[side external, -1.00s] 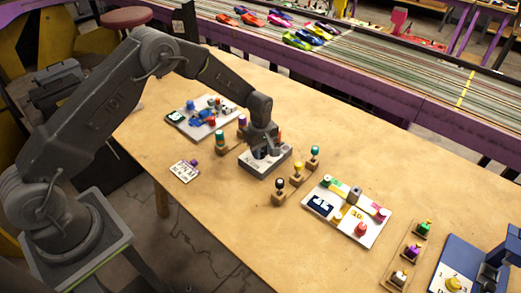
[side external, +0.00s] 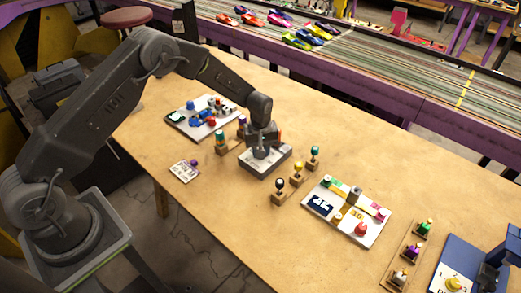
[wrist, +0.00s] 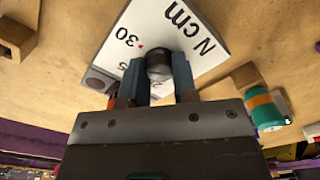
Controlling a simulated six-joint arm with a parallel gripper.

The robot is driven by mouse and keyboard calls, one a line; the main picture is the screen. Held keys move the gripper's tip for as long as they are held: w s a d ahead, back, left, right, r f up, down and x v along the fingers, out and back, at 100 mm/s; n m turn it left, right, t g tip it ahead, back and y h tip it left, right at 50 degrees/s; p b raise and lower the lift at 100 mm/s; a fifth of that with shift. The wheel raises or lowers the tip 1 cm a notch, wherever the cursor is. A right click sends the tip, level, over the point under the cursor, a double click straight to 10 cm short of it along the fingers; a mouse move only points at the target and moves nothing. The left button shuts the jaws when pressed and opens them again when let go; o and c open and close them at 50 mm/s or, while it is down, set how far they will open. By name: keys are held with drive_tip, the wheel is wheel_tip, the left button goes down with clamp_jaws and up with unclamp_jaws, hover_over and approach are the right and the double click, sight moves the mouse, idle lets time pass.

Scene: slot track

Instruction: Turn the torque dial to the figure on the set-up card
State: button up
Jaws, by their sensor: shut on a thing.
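The torque dial is a white plate (side external: 262,170) on a grey block in the middle of the bench. In the wrist view its plate (wrist: 185,25) reads "N cm" and "30", with a red dot by the 30. Other figures are partly hidden by my fingers. A dark round knob (wrist: 158,68) stands on it. My gripper (side external: 262,146) points down over the dial, and its two fingers (wrist: 157,78) are shut on the knob's sides. The set-up card (side external: 184,172) lies left of the dial with a purple piece on it; its writing is too small to read.
Wooden blocks with coloured knobs (side external: 297,172) stand close right of the dial, others (side external: 220,146) close behind left. A tray of parts (side external: 203,117) lies at the back left, another board (side external: 345,230) at the right. Bench in front of the dial is clear.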

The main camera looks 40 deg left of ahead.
drive_tip(key=m, duration=0.3)
drive_tip(key=shift+m, duration=2.1)
drive_tip(key=o, duration=0.9)
drive_tip(key=shift+r, duration=0.1)
wheel_tip(320, 180, up, 14)
drive_tip(key=shift+f, duration=0.2)
drive_tip(key=shift+r, duration=0.1)
